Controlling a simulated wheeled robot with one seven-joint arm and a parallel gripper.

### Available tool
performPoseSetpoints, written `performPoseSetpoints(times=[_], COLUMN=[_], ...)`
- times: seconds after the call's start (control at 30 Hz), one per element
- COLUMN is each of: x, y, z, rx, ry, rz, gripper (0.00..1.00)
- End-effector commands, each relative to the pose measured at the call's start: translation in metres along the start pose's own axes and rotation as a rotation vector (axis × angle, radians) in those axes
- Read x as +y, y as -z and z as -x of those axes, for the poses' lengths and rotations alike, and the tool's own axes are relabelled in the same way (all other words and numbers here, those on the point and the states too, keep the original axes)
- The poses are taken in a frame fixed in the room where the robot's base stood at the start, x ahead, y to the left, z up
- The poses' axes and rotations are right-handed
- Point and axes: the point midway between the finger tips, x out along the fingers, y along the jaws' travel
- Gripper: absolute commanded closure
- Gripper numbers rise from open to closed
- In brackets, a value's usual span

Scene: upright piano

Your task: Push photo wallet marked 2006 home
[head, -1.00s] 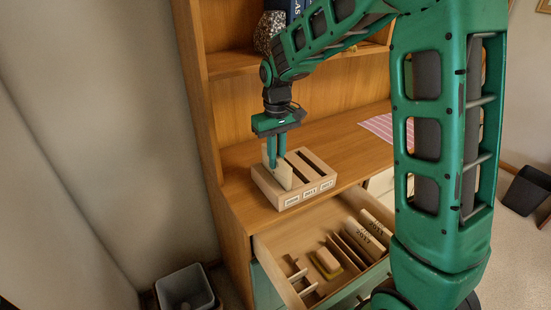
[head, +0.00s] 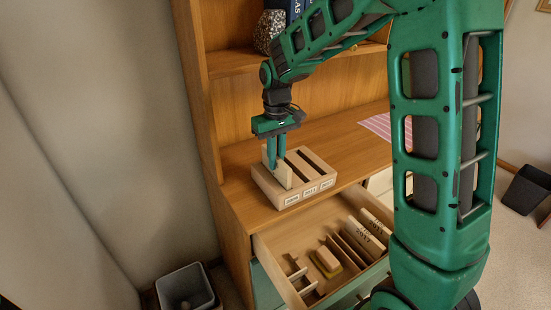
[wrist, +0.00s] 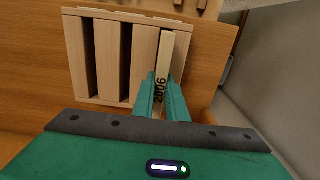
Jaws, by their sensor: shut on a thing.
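The photo wallet marked 2006 (wrist: 161,88) is a pale, thin block with its number on the edge. My gripper (wrist: 163,92) is shut on it, one finger on each side. In the head view my gripper (head: 275,158) points down over the slotted wooden holder (head: 306,186). The wallet (head: 285,176) stands at the holder's left slot, with its upper part sticking out above the top. Its lower end is hidden, so its depth in the slot cannot be told. The holder's other slots look empty.
The holder stands on the piano's wooden ledge (head: 350,143), near its left end. Below, an open drawer (head: 318,245) holds dividers, a pale block and wallets with year marks. A striped cloth (head: 377,125) lies to the right. A grey bin (head: 184,289) stands on the floor.

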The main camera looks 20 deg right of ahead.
Motion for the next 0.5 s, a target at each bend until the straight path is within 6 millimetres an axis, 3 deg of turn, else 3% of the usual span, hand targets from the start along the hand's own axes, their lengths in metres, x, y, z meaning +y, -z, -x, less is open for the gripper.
performPoseSetpoints(times=[0.5], x=[0.0000], y=[0.0000], z=[-0.0067], rx=[0.000], ry=[0.000], rz=[0.000], gripper=[1.00])
